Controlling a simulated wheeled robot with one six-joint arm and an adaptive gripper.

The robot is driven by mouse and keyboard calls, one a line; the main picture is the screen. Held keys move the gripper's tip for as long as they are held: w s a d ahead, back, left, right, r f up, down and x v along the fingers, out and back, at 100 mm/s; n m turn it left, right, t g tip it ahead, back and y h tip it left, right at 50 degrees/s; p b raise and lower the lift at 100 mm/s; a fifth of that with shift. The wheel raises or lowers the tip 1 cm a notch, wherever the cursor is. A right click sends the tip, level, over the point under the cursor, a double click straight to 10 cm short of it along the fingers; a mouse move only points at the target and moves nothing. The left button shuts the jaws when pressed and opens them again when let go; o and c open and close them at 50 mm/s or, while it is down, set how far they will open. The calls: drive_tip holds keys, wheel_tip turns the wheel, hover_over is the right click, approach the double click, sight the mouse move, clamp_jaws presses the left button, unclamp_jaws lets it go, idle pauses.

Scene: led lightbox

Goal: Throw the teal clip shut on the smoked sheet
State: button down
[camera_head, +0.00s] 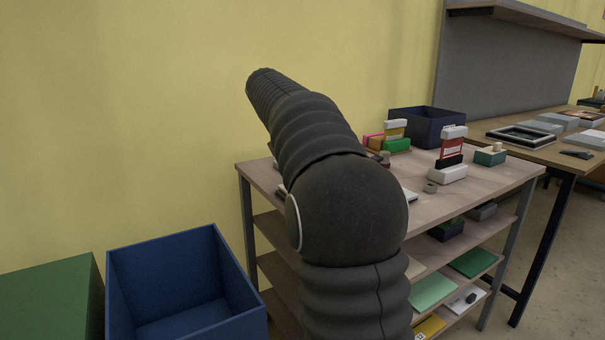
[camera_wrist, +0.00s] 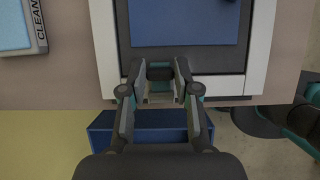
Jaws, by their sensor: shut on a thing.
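In the wrist view, my gripper (camera_wrist: 160,70) is over the near edge of a white-framed lightbox (camera_wrist: 106,50). Its fingers are closed in on a small dark teal piece, the teal clip (camera_wrist: 160,74), mostly covered by the fingertips. A dark smoky sheet (camera_wrist: 215,60) lies inside the white frame, with a blue sheet (camera_wrist: 185,20) over its far part. Whether the clip touches the dark sheet cannot be told. In the head view my own arm hides the gripper, the clip and most of the lightbox.
A light blue panel marked CLEAN (camera_wrist: 40,25) lies left of the lightbox. A wooden shelved table (camera_head: 470,190) carries colored blocks and a navy bin (camera_head: 430,127). A blue bin (camera_head: 185,285) and a green box (camera_head: 50,300) stand at lower left.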

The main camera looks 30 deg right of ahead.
drive_tip(key=shift+d+f+y, duration=0.25)
drive_tip(key=shift+y, duration=0.25)
drive_tip(key=shift+f, duration=0.1)
drive_tip(key=c, duration=0.8)
unclamp_jaws()
drive_tip(key=shift+c, duration=0.2)
drive_tip(key=v, duration=1.2)
